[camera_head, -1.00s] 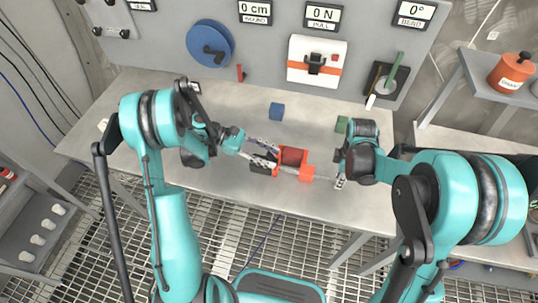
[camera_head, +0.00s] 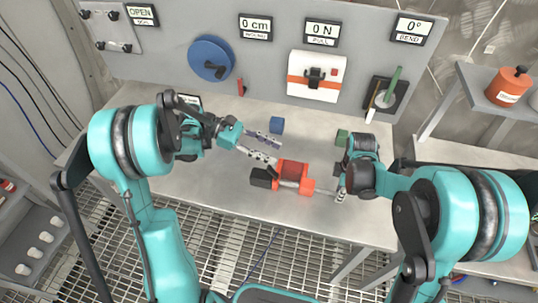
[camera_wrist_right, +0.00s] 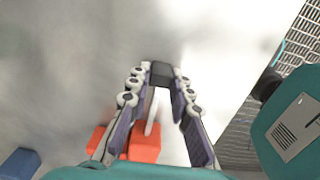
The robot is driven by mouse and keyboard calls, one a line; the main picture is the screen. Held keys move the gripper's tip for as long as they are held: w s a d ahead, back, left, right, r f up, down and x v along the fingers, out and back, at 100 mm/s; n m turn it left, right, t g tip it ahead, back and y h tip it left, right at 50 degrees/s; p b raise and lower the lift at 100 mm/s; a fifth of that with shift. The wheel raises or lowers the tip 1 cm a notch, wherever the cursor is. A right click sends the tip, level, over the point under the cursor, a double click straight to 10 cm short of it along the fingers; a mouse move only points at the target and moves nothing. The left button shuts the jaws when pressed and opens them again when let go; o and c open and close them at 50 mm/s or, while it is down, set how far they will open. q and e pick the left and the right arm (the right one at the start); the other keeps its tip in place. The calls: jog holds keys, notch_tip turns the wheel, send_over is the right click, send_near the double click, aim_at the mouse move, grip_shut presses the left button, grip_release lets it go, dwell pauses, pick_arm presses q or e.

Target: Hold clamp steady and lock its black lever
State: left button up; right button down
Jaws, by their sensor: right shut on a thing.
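The clamp has a red-orange body (camera_head: 293,175) and lies on the bench, with a black block (camera_head: 262,178) at its left end. A pale rod runs from its right side toward my right gripper (camera_head: 340,193). In the right wrist view, my right gripper (camera_wrist_right: 161,82) is shut on a black lever end (camera_wrist_right: 162,72) at its fingertips. The clamp's orange part (camera_wrist_right: 143,147) and the pale rod show below. My left gripper (camera_head: 278,150) is open and empty, its fingers spread just above and left of the clamp. Whether a fingertip touches the clamp is unclear.
A blue cube (camera_head: 277,125) and a green cube (camera_head: 341,137) lie behind the clamp on the steel bench (camera_head: 225,185). The back panel (camera_head: 270,70) carries a blue wheel (camera_head: 210,58), a white and orange box (camera_head: 318,77) and displays. A blue block (camera_wrist_right: 20,163) shows in the wrist view.

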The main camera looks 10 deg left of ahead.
jog(key=c, duration=1.3)
grip_release()
